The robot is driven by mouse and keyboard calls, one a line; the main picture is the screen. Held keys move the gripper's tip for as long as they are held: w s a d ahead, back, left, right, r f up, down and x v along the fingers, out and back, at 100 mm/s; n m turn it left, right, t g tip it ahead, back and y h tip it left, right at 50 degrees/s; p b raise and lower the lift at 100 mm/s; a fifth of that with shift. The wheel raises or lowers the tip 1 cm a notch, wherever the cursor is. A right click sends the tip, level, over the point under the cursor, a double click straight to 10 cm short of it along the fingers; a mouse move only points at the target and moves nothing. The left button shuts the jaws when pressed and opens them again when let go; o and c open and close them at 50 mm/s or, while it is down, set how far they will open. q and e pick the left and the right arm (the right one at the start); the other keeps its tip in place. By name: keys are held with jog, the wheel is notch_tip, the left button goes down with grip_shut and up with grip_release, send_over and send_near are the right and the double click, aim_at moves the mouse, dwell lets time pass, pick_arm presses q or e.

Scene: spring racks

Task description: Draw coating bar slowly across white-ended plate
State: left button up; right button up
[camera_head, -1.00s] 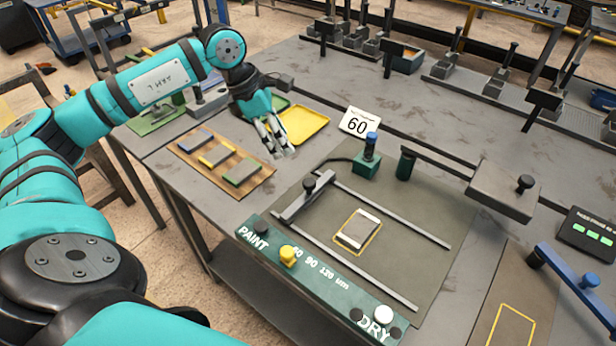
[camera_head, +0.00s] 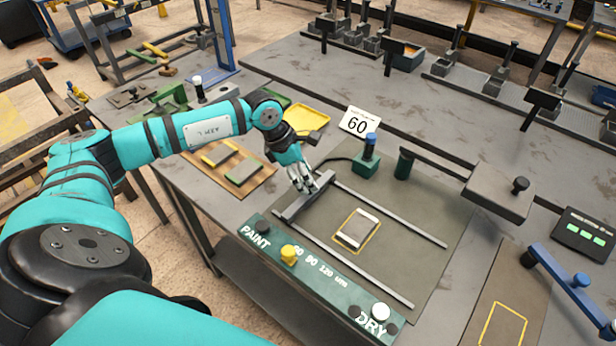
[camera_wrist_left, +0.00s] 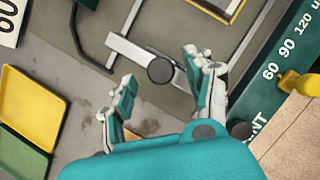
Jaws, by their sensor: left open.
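The coating bar (camera_head: 297,204) is a grey bar with a black knob, lying across two rails at the left end of the green-fronted coating station. It also shows in the wrist view, its knob (camera_wrist_left: 160,70) between my fingertips. The white-ended plate (camera_head: 357,230) lies flat between the rails inside a yellow outline, right of the bar. My right gripper is not in view.
The front panel (camera_head: 320,275) carries PAINT and DRY labels and a yellow selector knob. A wooden board with colored plates (camera_head: 242,170) and a yellow tray (camera_head: 308,118) are on the left.

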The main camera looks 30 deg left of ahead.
pick_arm(q)
jog(key=shift+x, duration=1.05)
grip_shut()
